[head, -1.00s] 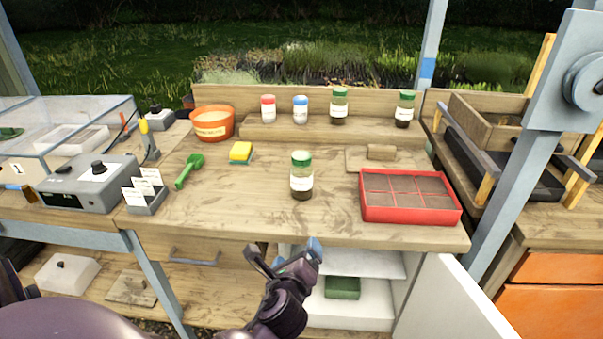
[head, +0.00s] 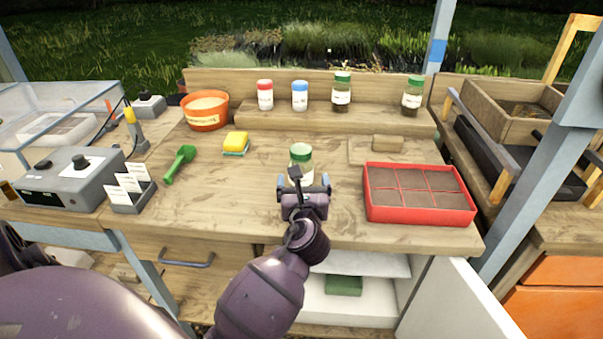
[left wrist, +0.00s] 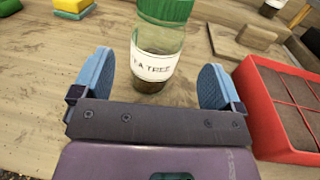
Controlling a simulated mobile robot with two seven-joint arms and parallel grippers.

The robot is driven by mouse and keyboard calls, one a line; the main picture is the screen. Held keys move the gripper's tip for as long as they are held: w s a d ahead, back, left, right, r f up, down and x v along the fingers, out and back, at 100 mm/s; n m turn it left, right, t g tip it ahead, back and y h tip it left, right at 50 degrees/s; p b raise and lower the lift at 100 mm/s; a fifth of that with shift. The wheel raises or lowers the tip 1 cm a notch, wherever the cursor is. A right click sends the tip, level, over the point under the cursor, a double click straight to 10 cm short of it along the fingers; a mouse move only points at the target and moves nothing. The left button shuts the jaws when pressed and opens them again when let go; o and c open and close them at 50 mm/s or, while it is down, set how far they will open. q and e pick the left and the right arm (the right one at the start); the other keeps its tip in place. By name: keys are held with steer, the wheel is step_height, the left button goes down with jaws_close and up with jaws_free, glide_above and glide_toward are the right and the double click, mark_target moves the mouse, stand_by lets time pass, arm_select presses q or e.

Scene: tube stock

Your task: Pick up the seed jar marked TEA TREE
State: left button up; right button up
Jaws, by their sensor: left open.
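The seed jar (head: 301,158) has a green lid and a white label and stands upright on the bench, mid-front. In the left wrist view the jar (left wrist: 154,62) reads "TEA TREE", its first letter partly unclear, with dark seed at the bottom. My left gripper (head: 304,185) is in front of the jar and hides its lower part in the head view. In the left wrist view the left gripper (left wrist: 158,85) is open, its blue fingers spread to either side of the jar's near side, with gaps on both sides. My right gripper is not in view.
A red seed tray (head: 418,194) stands right of the jar. A yellow sponge (head: 236,143) and green scoop (head: 179,164) lie left. Other jars, red-lidded (head: 265,95), blue-lidded (head: 300,96) and two green-lidded (head: 341,92), stand on the rear shelf. Bench around the jar is clear.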

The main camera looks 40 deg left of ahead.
arm_select(q)
steer(key=shift+b+x, duration=0.5)
steer(key=shift+x, duration=2.45)
steer(key=shift+s+a, duration=0.1)
steer(key=c, duration=1.1)
